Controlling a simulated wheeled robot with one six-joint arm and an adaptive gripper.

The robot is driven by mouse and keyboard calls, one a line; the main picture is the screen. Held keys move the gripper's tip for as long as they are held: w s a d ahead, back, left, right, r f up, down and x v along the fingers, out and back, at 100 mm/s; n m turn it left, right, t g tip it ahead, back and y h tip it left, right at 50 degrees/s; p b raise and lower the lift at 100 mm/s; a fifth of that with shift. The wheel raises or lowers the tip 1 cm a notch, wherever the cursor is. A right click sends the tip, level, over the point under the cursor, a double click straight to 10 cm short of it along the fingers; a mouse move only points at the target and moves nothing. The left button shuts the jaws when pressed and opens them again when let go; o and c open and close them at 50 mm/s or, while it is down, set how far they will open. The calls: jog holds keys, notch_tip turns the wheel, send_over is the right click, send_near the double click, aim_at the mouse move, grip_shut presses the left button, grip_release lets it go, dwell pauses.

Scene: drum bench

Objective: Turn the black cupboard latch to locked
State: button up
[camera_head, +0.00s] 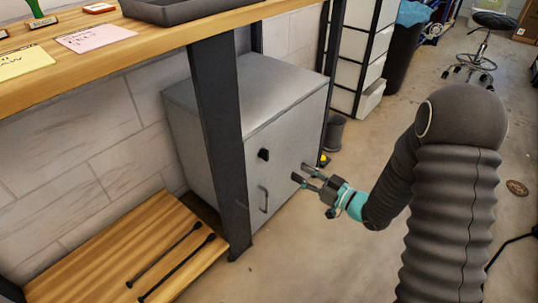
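The grey metal cupboard (293,123) stands under the bench, its door facing me and to the right. The black latch (263,154) is a small knob on the upper left part of the door; its exact angle is too small to tell. A door handle (263,198) sits below it. My gripper (302,173) is in front of the door, to the right of the latch and a little lower, with its fingers pointing left. The two fingers are apart with nothing between them. It appears clear of the latch.
A dark bench leg (219,140) stands just left of the door. The wooden bench top (150,42) overhangs at upper left, and a low wooden shelf (120,250) holds two black rods (178,268). A small grey bin (334,133) is behind the cupboard.

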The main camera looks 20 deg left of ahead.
aim_at(268, 154)
jog(key=x, duration=1.3)
jog(key=shift+r, duration=0.1)
grip_shut()
